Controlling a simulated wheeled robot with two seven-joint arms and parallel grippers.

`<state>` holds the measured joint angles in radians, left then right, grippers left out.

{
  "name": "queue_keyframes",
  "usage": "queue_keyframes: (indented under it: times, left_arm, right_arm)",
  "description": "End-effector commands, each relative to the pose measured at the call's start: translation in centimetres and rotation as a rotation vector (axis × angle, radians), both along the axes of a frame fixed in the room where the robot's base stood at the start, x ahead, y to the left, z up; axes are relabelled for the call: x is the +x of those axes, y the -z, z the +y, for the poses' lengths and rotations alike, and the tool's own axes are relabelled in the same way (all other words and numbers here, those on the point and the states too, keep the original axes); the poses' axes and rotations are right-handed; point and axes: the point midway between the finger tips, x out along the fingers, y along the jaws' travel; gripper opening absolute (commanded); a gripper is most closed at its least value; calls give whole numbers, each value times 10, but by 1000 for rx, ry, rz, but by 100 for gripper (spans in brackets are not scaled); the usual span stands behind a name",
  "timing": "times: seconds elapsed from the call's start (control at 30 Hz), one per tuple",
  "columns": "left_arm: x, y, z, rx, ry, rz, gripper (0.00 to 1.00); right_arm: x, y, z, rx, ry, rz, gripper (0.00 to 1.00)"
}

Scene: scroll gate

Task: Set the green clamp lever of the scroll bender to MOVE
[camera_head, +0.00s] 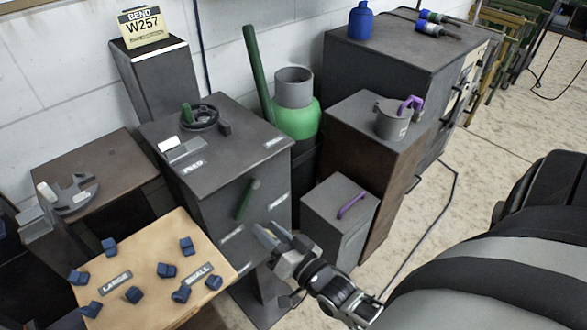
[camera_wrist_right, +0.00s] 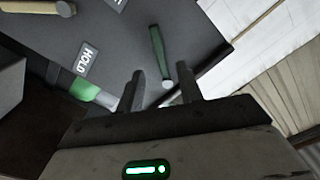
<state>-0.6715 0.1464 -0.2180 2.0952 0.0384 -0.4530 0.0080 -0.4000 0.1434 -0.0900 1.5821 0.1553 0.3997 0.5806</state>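The scroll bender is the dark grey cabinet (camera_head: 205,150) left of centre in the head view. Its green clamp lever (camera_head: 247,200) is on the front face, tilted, with its lower end toward the left. A green bar that looks like this lever (camera_wrist_right: 157,50) shows in the right wrist view, beside a HOLD label (camera_wrist_right: 85,60). I see no readable MOVE label. My right gripper (camera_head: 267,233) is just below and right of the lever, apart from it. Its two fingers (camera_wrist_right: 161,88) are spread and empty, with the bar's near end in line between them. My left gripper is not in view.
A tan board (camera_head: 150,255) with several blue blocks is at lower left. A low grey box (camera_head: 340,215) with a purple handle stands right of my gripper. A green cylinder (camera_head: 297,121) and a long green pole (camera_head: 257,70) stand behind. Open floor (camera_head: 490,140) is at right.

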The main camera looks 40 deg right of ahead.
Motion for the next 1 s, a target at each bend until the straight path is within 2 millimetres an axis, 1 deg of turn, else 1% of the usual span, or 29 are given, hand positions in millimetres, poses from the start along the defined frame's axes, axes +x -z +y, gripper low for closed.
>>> queue_keyframes:
  times: [0.03,0.2,0.3,0.4,0.57,1.0]
  left_arm:
    - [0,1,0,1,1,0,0]
    - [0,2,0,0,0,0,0]
    - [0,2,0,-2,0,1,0]
    - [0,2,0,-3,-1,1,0]
    - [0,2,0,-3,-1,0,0]
    - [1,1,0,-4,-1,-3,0]
  right_arm:
    - [-15,1,-1,0,-1,4,36]
    - [-51,1,-4,1,0,4,36]
    - [-66,0,-5,1,0,1,36]
    - [-75,0,-6,1,0,0,36]
    - [-82,0,-7,1,1,-1,36]
    - [-81,0,-7,1,1,-1,36]
